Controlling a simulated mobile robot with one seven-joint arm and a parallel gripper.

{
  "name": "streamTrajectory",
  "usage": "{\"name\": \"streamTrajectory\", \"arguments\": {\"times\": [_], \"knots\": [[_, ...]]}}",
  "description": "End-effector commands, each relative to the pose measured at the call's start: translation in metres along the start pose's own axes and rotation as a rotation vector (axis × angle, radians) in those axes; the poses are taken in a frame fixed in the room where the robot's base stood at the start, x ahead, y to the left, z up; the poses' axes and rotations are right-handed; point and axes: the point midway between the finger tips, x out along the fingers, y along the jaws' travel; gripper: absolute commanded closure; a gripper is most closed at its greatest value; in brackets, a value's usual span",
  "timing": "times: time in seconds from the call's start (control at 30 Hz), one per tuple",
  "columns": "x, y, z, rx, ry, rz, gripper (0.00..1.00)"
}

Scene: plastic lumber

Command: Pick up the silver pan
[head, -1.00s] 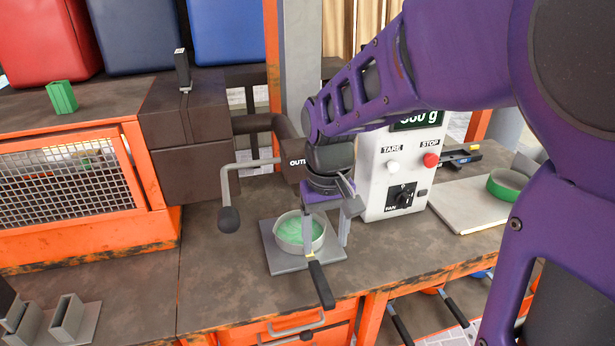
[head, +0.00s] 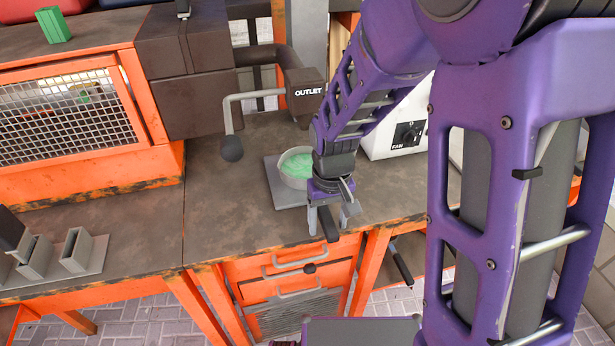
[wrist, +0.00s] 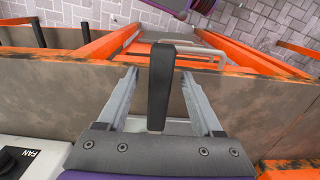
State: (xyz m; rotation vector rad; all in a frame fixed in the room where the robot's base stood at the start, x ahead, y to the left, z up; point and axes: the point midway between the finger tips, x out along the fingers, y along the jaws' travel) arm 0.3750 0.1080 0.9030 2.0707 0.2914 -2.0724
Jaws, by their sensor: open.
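The silver pan (head: 291,181) holds green material and sits on a grey plate (head: 274,190) below the outlet. Its black handle (wrist: 160,90) points toward the counter's front edge. My gripper (head: 330,218) is open and points down over the handle, in front of the pan bowl. In the wrist view my gripper (wrist: 158,74) has one finger on each side of the handle, with a gap on both sides. My wrist hides part of the pan's right side and the root of the handle in the head view.
The outlet (head: 307,92) and a crank lever (head: 231,148) stand behind and left of the pan. Orange drawers (head: 290,265) lie below the counter edge. The counter left of the pan is clear.

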Motion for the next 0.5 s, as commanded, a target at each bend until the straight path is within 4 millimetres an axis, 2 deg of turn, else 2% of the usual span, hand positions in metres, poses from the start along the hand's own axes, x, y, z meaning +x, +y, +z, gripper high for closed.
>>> {"name": "streamTrajectory", "arguments": {"times": [0.27,0.5], "knots": [[0.0033,-0.0001,-0.0002,-0.001,0.001,0.000,0.32],[0.0031,-0.0001,-0.0002,-0.001,0.001,0.000,0.76]]}}
